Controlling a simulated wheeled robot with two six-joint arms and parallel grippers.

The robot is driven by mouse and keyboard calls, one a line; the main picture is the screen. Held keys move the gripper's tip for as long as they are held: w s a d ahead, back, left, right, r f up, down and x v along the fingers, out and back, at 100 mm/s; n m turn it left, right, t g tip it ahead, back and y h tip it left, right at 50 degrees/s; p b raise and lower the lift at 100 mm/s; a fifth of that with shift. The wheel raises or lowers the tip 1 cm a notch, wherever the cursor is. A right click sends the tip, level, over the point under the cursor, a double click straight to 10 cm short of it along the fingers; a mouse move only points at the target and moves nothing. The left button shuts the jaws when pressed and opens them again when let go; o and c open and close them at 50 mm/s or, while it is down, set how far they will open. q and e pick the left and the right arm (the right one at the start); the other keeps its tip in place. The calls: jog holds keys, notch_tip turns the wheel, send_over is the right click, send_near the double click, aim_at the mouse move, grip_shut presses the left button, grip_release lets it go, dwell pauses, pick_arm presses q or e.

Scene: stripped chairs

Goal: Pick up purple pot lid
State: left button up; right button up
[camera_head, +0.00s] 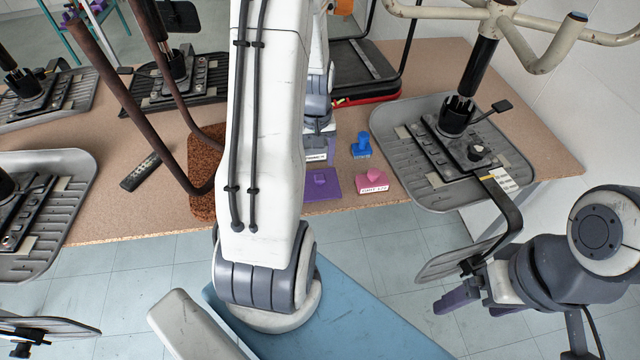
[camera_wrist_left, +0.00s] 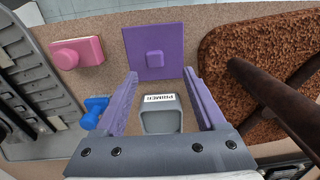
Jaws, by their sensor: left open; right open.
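The purple pot lid (camera_head: 322,184) is a flat square plate with a small square knob, lying on the brown table near its front edge. In the left wrist view the lid (camera_wrist_left: 157,65) lies just beyond the fingertips of my left gripper (camera_wrist_left: 160,75). That gripper is open, with its purple fingers wide apart and nothing held between them. In the head view my left arm hides most of it. My right gripper (camera_head: 462,299) is open and empty at the lower right, beyond the table's front edge.
A grey container labelled PRIMER (camera_wrist_left: 160,120) shows between my left fingers. A pink lid (camera_head: 372,181) and a blue object (camera_head: 361,146) lie right of the purple lid. Stripped chair parts (camera_head: 400,125) and a brown textured pad (camera_head: 203,150) flank them on the table (camera_head: 115,215).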

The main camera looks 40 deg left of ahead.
aim_at(320, 177)
pick_arm(q)
jog(key=shift+w+d+f+p, duration=0.15)
jog(key=shift+f, duration=1.4)
jog(key=shift+w+d+f+p, duration=0.15)
jog(key=shift+f, duration=1.4)
grip_shut()
